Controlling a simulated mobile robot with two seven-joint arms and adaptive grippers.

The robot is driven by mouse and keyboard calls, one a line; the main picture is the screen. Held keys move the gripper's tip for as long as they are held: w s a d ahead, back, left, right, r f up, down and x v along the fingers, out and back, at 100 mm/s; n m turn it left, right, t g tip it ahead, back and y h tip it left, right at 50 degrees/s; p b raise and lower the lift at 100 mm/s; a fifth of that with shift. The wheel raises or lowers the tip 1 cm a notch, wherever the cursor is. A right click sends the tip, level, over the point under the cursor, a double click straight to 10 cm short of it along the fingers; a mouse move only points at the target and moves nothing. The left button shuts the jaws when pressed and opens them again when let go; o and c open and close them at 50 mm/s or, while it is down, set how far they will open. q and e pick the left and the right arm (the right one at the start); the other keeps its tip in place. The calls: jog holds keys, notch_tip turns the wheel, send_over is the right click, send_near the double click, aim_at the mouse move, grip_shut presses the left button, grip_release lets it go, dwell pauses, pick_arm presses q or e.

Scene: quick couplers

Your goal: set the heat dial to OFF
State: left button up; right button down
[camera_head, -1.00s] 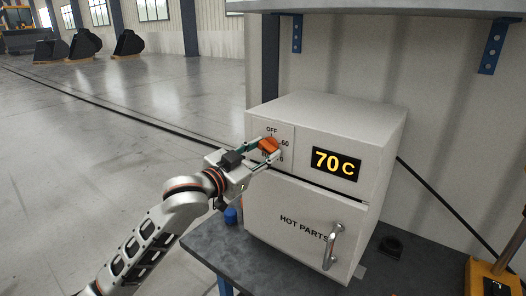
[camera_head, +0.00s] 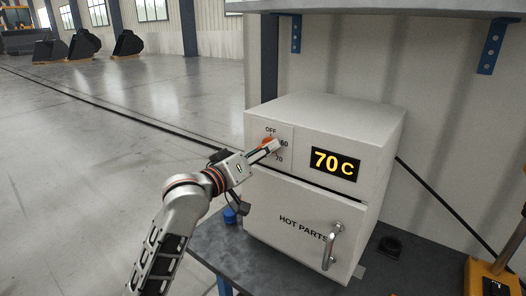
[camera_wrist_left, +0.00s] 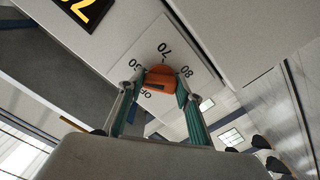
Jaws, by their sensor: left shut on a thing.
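The orange heat dial (camera_head: 266,142) is on the upper left of the front of the white HOT PARTS box (camera_head: 285,205). It also shows in the left wrist view (camera_wrist_left: 158,79), amid the marks OFF, 60, 70 and 80. My left gripper (camera_head: 270,147) is shut on the dial, with one fingertip on each side of it in the wrist view (camera_wrist_left: 160,89). A dark mark shows on the dial's face towards OFF in the wrist view; I cannot tell surely whether it is the pointer. The display (camera_head: 335,163) reads 70 C. My right gripper is not in view.
The box stands on a dark bench (camera_head: 215,246). A door handle (camera_head: 331,246) juts out at its lower right. A blue cap-like item (camera_head: 230,215) lies by its left side, below my arm. A shelf (camera_head: 380,8) overhangs above. Open floor lies to the left.

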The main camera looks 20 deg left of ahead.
pick_arm(q)
jog(key=n, duration=1)
jog(key=shift+r+n, duration=0.1)
jog(key=shift+n, duration=0.5)
jog(key=o, duration=1.1)
jog(key=shift+s, duration=0.1)
jog(key=v, duration=1.2)
jog(key=shift+r, duration=0.1)
